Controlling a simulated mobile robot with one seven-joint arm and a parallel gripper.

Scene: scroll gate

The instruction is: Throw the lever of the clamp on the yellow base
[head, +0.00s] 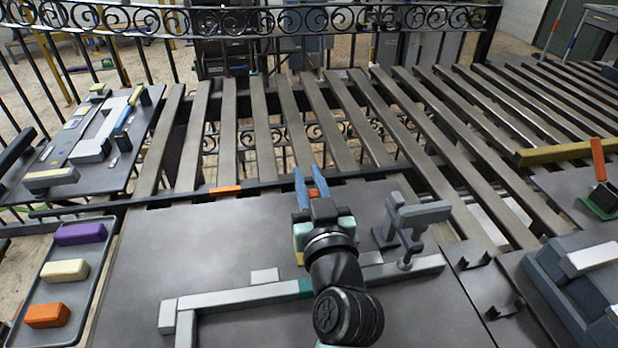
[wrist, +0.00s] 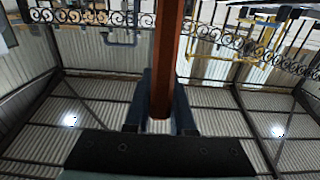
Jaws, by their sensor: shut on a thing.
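My gripper (head: 309,190) is in the middle of the head view, above the dark worktop, with its blue fingers pointing away from me. It is shut on a reddish bar, likely the clamp's lever (wrist: 168,50), which stands between the fingers in the wrist view. Only a small orange piece of it shows at the fingers in the head view. A small yellow patch (head: 300,258) shows beside my gripper; it may be the yellow base. The rest of that clamp is hidden behind my gripper and arm.
A clamp with an orange lever (head: 598,160) stands on a green base (head: 600,203) at the right. A grey fixture (head: 415,218) stands just right of my gripper. A tray (head: 95,290) with coloured blocks lies at the left. A slatted bed (head: 260,120) lies beyond.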

